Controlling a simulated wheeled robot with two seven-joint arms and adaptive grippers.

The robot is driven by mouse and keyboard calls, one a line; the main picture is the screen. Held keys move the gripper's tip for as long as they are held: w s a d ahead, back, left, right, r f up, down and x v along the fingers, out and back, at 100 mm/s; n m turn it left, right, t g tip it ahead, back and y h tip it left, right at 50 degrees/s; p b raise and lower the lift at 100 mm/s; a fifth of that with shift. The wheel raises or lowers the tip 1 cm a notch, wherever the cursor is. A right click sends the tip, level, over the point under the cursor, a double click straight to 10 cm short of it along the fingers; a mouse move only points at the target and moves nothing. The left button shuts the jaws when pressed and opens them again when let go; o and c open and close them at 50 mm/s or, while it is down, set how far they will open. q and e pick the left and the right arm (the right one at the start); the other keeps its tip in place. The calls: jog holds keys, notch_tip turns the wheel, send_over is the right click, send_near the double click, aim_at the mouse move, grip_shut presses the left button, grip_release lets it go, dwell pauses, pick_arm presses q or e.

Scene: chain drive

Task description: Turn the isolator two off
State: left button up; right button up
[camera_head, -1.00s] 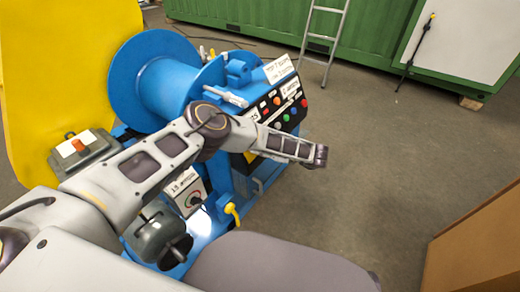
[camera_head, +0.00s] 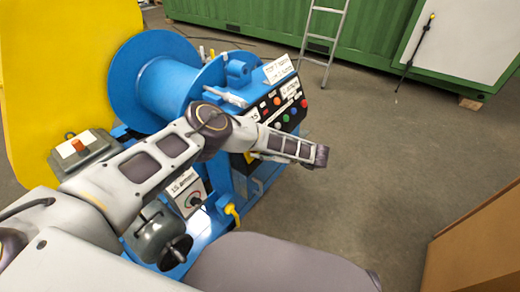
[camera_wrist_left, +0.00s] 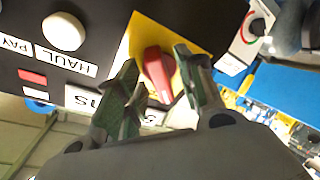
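A red rotary handle (camera_wrist_left: 157,72) on a yellow plate (camera_wrist_left: 140,38) shows in the left wrist view, on the dark face of the control console (camera_head: 285,108). My left gripper (camera_wrist_left: 156,60) is open, with one finger on each side of this handle; I cannot tell whether either finger touches it. A label beside it is mostly covered by the fingers, so its number is unreadable. In the head view my left arm covers the handle and the gripper. A second rotary switch (camera_head: 194,199) sits on a white plate lower on the blue machine. My right gripper is not in view.
A white push button (camera_wrist_left: 64,31) and PAY and HAUL labels lie beside the handle. The blue drum (camera_head: 165,85) stands behind my arm. A grey box with an orange switch (camera_head: 80,147) is at left. Open floor (camera_head: 370,160) lies to the right of the machine.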

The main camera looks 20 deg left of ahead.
pick_arm(q)
jog(key=v, duration=1.1)
jog(key=shift+d+r, duration=0.15)
jog(key=shift+d, duration=0.15)
dwell(0.8)
